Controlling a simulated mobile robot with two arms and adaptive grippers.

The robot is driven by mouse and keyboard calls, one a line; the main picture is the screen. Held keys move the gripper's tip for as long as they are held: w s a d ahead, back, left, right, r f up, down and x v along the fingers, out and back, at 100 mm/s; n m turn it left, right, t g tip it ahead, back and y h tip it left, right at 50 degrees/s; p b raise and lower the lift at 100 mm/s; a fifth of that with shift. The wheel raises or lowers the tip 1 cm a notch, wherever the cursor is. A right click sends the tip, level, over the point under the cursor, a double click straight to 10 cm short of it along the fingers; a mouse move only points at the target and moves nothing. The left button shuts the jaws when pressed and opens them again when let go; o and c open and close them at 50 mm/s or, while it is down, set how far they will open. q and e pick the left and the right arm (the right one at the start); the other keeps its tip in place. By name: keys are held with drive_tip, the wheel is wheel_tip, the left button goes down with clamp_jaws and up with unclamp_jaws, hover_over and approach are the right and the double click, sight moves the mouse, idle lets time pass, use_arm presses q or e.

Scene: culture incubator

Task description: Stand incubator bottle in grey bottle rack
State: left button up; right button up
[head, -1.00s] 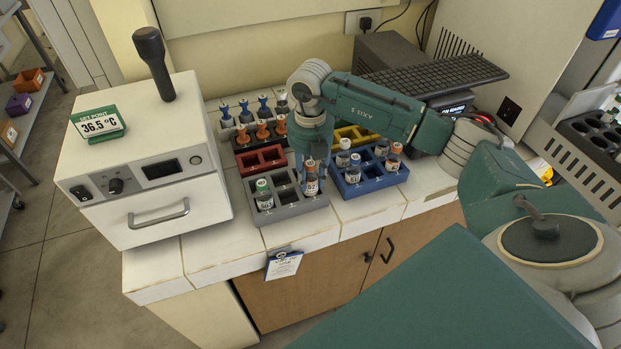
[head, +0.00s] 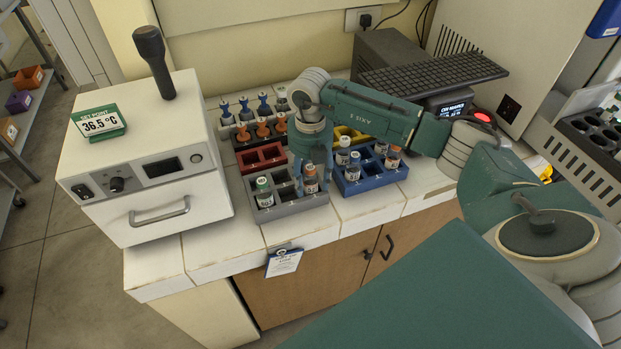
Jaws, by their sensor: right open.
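The grey bottle rack (head: 294,210) stands at the front of the white counter. The rack's back right part is partly hidden by my gripper. My left gripper is not in view.
The white incubator (head: 150,170) reads 36.5 °C at left. A blue rack (head: 374,180) with several bottles is close on the right. A red rack (head: 262,158) and racks with orange and blue stoppers sit behind. A keyboard (head: 435,78) is at the back right.

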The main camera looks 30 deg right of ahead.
wheel_tip(320, 180, up, 11)
drive_tip(key=b, duration=0.3)
drive_tip(key=shift+w+f, duration=0.1)
drive_tip(key=shift+f, duration=0.05)
drive_tip(key=shift+r, duration=0.7)
drive_tip(key=shift+f, duration=0.15)
